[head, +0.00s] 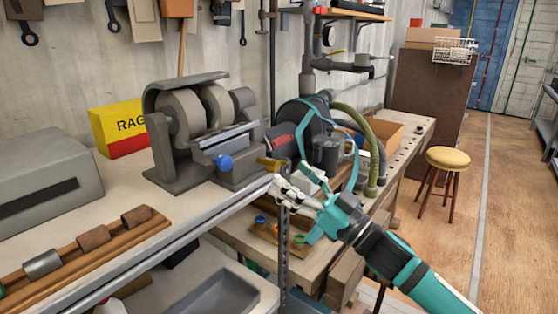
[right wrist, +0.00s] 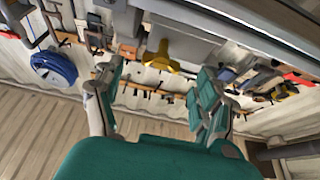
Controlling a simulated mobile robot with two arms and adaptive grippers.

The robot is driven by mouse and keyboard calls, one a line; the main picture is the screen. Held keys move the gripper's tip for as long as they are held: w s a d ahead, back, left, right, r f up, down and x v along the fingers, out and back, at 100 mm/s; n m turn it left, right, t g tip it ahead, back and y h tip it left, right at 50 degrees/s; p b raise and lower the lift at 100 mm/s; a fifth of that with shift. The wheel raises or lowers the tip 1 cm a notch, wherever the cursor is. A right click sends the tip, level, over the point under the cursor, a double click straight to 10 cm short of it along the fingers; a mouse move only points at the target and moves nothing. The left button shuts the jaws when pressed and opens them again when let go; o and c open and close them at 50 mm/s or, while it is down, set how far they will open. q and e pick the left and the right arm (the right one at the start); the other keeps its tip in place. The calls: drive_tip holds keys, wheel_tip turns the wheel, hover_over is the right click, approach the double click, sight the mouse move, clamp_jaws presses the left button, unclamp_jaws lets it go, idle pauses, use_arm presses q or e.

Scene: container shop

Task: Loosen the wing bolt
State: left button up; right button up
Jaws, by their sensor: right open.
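The wing bolt (head: 269,164) is brass-yellow and sticks out of the right front side of the grey bench grinder (head: 205,125). It also shows in the right wrist view (right wrist: 161,57) as a yellow winged shape, between the two fingers and beyond them. My right gripper (head: 299,181) is open and empty, just right of and a little below the wing bolt in the head view. No contact with the bolt is visible. My left gripper is in neither view.
A wooden rack (head: 90,262) with cylinders lies at the bench's left front. A dark machine with green hose (head: 358,135) stands behind my right gripper. A yellow stool (head: 448,159) stands on the open floor at right.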

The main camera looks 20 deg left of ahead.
sight(282, 169)
drive_tip(key=shift+p+x, duration=0.3)
drive_tip(key=shift+x, duration=1.9)
